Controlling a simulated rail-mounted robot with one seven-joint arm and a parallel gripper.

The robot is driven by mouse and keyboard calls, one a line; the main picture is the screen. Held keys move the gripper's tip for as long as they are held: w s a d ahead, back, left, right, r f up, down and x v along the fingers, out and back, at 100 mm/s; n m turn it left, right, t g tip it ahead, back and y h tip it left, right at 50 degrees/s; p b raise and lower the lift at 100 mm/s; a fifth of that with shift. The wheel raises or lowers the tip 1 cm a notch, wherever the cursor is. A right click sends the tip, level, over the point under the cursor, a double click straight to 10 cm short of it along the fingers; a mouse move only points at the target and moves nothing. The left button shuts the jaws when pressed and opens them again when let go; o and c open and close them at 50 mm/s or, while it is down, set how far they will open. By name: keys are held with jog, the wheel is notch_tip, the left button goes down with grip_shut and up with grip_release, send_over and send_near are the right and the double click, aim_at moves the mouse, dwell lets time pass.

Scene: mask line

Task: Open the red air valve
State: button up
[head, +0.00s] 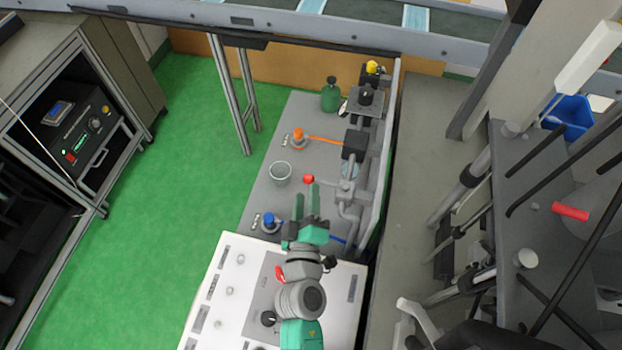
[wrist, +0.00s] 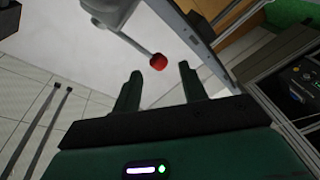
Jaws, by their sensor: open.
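The red air valve's red knob (head: 308,179) sits at the end of a short grey lever on the pipework over the grey panel in the head view. In the wrist view the red knob (wrist: 158,62) shows just beyond the fingertips, roughly midway between them. My gripper (head: 313,190) is open and empty, with its two green fingers pointing toward the knob. In the wrist view my gripper (wrist: 157,75) has both fingers apart and nothing between them. I cannot tell the exact gap between the fingertips and the knob.
An orange valve (head: 298,134) and a blue valve (head: 268,219) stand on the same grey panel (head: 262,188). A grey cup (head: 280,173) stands left of the red knob. Grey pipes (head: 350,195) run close on the right. Green floor (head: 200,160) is clear at left.

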aim_at(308, 178)
jog(key=w, duration=0.5)
jog(key=shift+w+d, duration=0.2)
jog(key=shift+w, duration=0.05)
jog(key=shift+r, duration=0.1)
grip_shut()
